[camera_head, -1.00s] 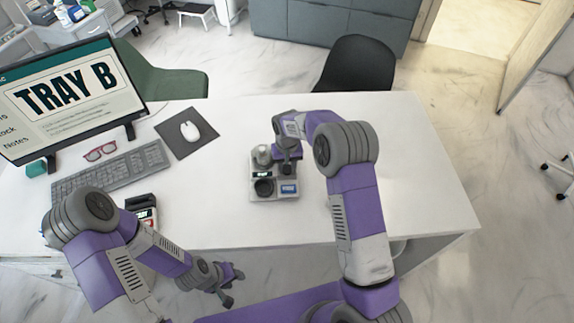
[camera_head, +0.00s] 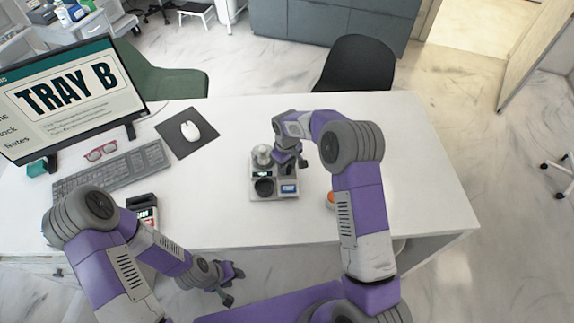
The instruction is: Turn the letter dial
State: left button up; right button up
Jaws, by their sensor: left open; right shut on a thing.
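A small grey device (camera_head: 273,197) stands on the white desk. It has a pale round knob (camera_head: 262,152) at the back left, a dark round part (camera_head: 264,187) at the front left, a small lit display (camera_head: 262,174) and a blue panel (camera_head: 289,189). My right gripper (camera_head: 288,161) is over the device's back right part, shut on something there. The gripper hides that part, so I cannot read any letter on it. My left gripper (camera_head: 232,286) is open and empty, low in front of the desk. The monitor (camera_head: 68,92) reads "TRAY B".
A keyboard (camera_head: 110,172), red glasses (camera_head: 100,151) and a mouse (camera_head: 190,131) on a dark pad lie at the left. A dark device (camera_head: 142,208) stands near the front edge. An orange item (camera_head: 331,198) is partly behind my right arm. The desk's right side is clear.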

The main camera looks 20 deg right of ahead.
dwell(0.3)
jog(key=o, duration=1)
jog(key=shift+o, duration=0.2)
notch_tip(320, 180, up, 8)
jog(key=shift+f+p, duration=0.15)
jog(key=shift+p, duration=0.45)
